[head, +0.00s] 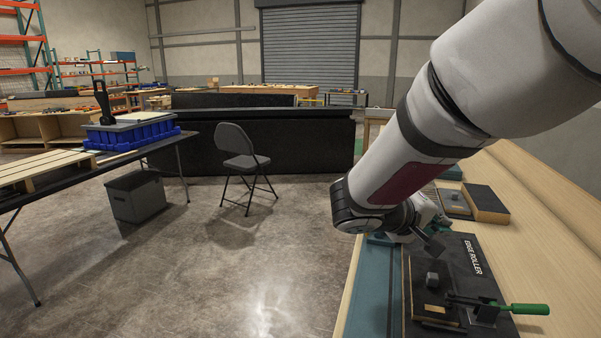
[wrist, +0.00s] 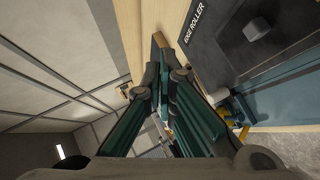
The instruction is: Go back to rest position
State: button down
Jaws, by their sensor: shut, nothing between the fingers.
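My gripper (wrist: 163,75) is shut and empty in the wrist view, with its two green-and-black fingers brought together at the tips. In the head view my arm reaches down from the upper right, and my gripper (head: 432,232) is partly hidden behind the wrist, above the bench. The black board marked "EDGE ROLLER" (head: 472,257) lies on the bench just in front of and below my gripper. The same board (wrist: 215,30) shows at the upper right of the wrist view, beside the fingers and apart from them.
A toggle clamp with a green handle (head: 525,309) stands on the board's front part. A black block with a wooden edge (head: 486,204) lies farther back on the wooden bench (head: 545,190). A folding chair (head: 238,147) and a table with a blue crate (head: 130,137) stand left. The floor between is clear.

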jog(key=s+d+r+m+g+y, duration=0.2)
jog(key=s+g+y, duration=0.2)
jog(key=s, duration=1.2)
jog(key=s+a+t+y+p, duration=0.2)
jog(key=s+a+y, duration=0.5)
jog(key=s+a, duration=0.3)
jog(key=s, duration=0.2)
jog(key=shift+s+r+y, duration=0.2)
jog(key=shift+s+y, duration=0.2)
